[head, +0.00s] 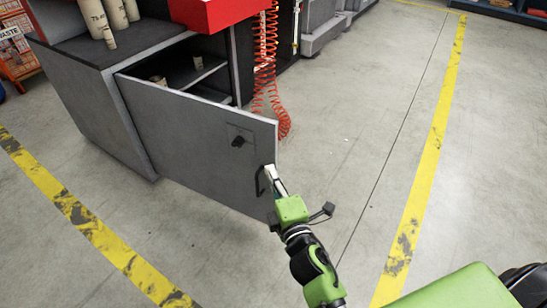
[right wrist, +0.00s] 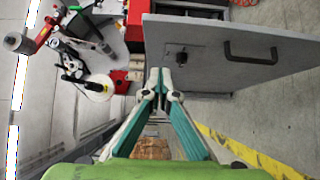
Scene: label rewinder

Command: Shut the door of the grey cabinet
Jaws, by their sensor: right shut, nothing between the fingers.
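The grey cabinet (head: 97,100) stands at the left in the head view. Its flat grey door (head: 190,135) stands open, swung out towards me, with shelves showing behind it. The door has a dark bar handle (head: 261,183) near its free edge and a dark latch (head: 238,141). My right gripper (head: 270,171) is at the free edge, beside the handle. In the right wrist view its fingers (right wrist: 160,82) are together and empty, in front of the door panel (right wrist: 225,75). I cannot tell whether they touch it. My left gripper is not in view.
Cardboard tubes (head: 97,18) stand on the cabinet's top beside a red machine part (head: 215,12). A coiled red hose (head: 268,70) hangs behind the door. The concrete floor (head: 345,130) to the right is clear, with yellow lines.

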